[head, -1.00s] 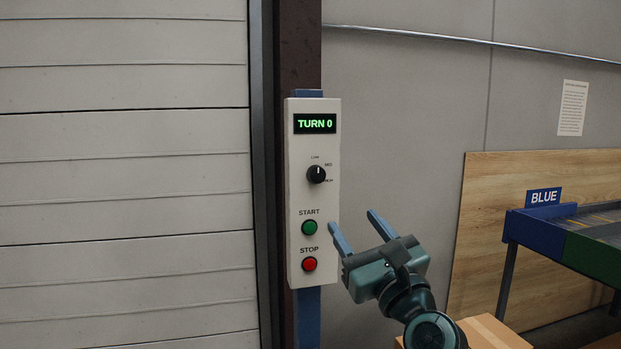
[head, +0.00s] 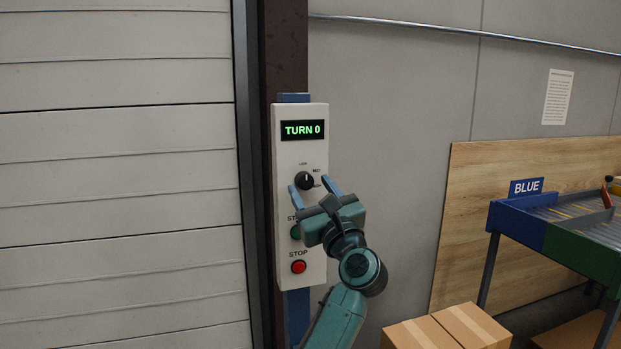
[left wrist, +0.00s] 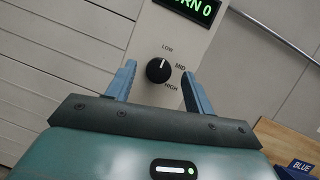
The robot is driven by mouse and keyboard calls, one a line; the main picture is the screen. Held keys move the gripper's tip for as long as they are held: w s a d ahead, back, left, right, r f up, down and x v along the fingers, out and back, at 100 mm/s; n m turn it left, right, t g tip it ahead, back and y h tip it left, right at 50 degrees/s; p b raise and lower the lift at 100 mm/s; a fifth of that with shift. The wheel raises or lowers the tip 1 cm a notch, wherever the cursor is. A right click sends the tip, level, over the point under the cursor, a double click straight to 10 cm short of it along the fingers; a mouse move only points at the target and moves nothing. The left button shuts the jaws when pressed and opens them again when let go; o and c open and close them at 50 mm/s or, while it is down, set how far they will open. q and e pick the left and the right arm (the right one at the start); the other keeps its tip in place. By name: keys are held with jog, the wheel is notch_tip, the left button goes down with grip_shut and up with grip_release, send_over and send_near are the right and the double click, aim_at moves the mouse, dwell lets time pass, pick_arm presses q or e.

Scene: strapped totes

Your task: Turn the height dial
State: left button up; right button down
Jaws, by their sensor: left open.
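The height dial (head: 304,181) is a black knob with a white pointer line on a white control panel (head: 286,157). Labels LOW, MID and HIGH are set around it, and the pointer is toward LOW. The display (head: 302,130) above reads TURN 0. My left gripper (head: 311,184) is open in front of the panel. In the left wrist view the dial (left wrist: 158,70) shows between the two blue fingers (left wrist: 160,80), apart from both. Whether the fingertips reach the dial's depth is unclear. My right gripper is not in view.
Below the dial are a green START button (head: 295,232), partly hidden by my gripper, and a red STOP button (head: 299,267). A roller door (head: 115,180) fills the left. Cardboard boxes (head: 450,330) and a rack with a BLUE sign (head: 526,187) stand at right.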

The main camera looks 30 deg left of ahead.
pick_arm(q)
jog(key=shift+w+a+r, duration=0.15)
jog(key=shift+w+a, duration=0.1)
jog(key=shift+a, duration=0.2)
jog(key=c, duration=1)
